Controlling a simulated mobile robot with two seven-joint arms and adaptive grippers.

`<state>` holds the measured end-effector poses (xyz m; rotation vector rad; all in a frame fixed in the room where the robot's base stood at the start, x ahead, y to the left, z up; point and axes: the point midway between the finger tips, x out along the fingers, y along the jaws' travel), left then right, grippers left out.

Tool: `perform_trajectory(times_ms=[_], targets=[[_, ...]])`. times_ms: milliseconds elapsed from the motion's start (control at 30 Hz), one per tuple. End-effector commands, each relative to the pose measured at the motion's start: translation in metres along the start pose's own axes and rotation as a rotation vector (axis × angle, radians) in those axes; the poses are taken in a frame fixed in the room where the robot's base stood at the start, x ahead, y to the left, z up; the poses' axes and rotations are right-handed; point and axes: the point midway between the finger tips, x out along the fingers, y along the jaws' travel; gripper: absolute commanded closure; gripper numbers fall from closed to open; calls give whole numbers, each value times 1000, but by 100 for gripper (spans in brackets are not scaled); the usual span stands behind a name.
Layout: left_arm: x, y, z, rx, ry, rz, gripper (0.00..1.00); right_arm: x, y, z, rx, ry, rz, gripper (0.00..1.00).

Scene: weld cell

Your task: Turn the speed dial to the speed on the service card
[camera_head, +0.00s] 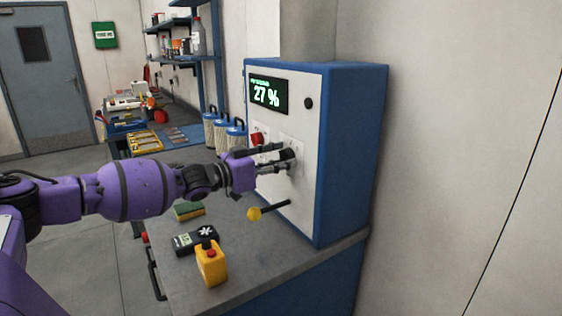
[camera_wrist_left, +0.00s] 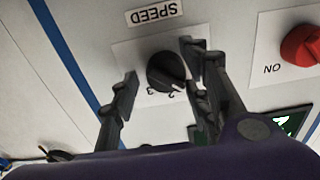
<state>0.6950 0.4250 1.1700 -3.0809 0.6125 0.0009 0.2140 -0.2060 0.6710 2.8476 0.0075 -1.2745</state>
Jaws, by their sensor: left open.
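The black speed dial (camera_wrist_left: 168,70) is on the front of a white-faced cabinet (camera_head: 325,130), under an upside-down SPEED label (camera_wrist_left: 155,12) in the left wrist view. The digits 2 and 3 show partly beside the dial; its exact setting is unclear. My left gripper (camera_head: 284,160) is at the panel with its fingers spread either side of the dial. In the left wrist view, the fingers (camera_wrist_left: 160,65) are open; whether they touch the dial is unclear. I cannot make out a service card. My right gripper is not in view.
The cabinet's screen (camera_head: 268,95) reads 27 %. A red knob (camera_wrist_left: 303,45) marked ON is beside the dial. A yellow-knobbed lever (camera_head: 255,213) juts out below. On the bench are a green-topped sponge (camera_head: 189,211), a black device (camera_head: 193,239) and a yellow button box (camera_head: 211,266).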

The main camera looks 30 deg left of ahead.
Motion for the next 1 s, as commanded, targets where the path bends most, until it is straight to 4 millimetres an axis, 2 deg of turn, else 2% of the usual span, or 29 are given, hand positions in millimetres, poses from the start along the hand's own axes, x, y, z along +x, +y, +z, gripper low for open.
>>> perform_trajectory(times_ms=[133, 433, 733, 1000], targets=[[0, 0, 0, 0, 0, 0, 58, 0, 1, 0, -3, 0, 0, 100], [0, 1, 0, -1, 1, 2, 96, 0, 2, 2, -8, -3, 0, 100], [0, 2, 0, 36, 2, 5, 96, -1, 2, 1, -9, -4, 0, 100], [0, 4, 0, 197, 5, 6, 96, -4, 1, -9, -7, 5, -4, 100]])
